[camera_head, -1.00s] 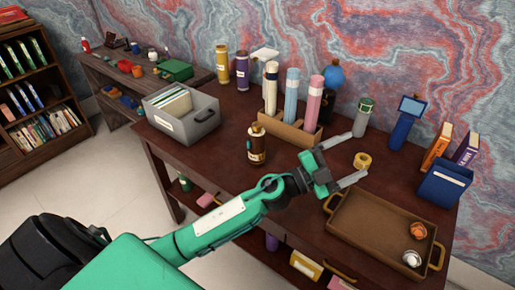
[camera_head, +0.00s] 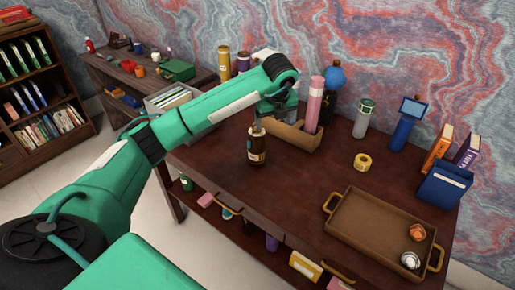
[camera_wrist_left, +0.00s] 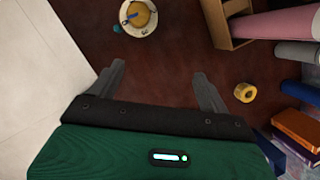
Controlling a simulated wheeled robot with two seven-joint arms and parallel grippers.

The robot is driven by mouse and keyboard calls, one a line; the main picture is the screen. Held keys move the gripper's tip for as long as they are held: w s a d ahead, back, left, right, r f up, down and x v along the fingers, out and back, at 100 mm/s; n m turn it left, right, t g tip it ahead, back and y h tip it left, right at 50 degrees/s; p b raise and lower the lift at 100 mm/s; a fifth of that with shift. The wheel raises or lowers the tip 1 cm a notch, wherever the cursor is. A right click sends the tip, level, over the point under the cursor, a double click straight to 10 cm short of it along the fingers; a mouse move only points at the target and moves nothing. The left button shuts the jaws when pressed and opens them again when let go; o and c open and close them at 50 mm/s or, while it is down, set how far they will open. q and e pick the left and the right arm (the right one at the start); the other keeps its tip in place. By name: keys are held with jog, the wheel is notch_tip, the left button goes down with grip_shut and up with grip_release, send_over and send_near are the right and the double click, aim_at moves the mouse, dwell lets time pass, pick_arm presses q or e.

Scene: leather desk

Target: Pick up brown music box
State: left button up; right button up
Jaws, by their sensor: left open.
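The brown music box (camera_head: 257,148) appears to be the small brown upright cylinder with a pale label, standing on the dark desk left of the wooden holder. In the left wrist view, a round pale-rimmed thing with a tan top (camera_wrist_left: 139,16) at the top edge appears to be it from above. My left gripper (camera_head: 262,116) hangs over and close to it, partly hidden by its own arm. In the left wrist view my left gripper (camera_wrist_left: 160,72) is open and empty, with the round thing beyond its fingertips. My right gripper is not in view.
A wooden holder (camera_head: 294,136) with a pink roll (camera_head: 315,103) stands just right of the gripper. A yellow tape roll (camera_head: 362,162) and a brown tray (camera_head: 348,228) lie to the right. A file box (camera_head: 170,98) is partly behind my arm. The desk's front middle is clear.

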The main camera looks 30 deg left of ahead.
aim_at(257, 134)
pick_arm(q)
jog(key=a+r+n+y, duration=0.1)
jog(key=a+r+y, duration=0.1)
jog(key=a, duration=0.2)
jog(key=shift+g, duration=0.3)
jog(key=p+x, duration=0.1)
jog(key=x, duration=0.6)
jog(key=shift+s+f+p, duration=0.1)
jog(key=shift+f+p, duration=0.15)
jog(key=shift+p, duration=0.1)
jog(key=shift+a+f, duration=0.15)
jog(key=shift+f, duration=0.35)
jog(key=x, duration=0.1)
jog(key=p+x, duration=0.1)
jog(key=x, duration=0.1)
jog(key=p+x, duration=0.1)
jog(key=shift+d+f, duration=0.2)
jog(key=shift+f, duration=0.05)
jog(key=shift+a+f, duration=0.1)
jog(key=shift+f, duration=0.2)
jog(key=c, duration=1.6)
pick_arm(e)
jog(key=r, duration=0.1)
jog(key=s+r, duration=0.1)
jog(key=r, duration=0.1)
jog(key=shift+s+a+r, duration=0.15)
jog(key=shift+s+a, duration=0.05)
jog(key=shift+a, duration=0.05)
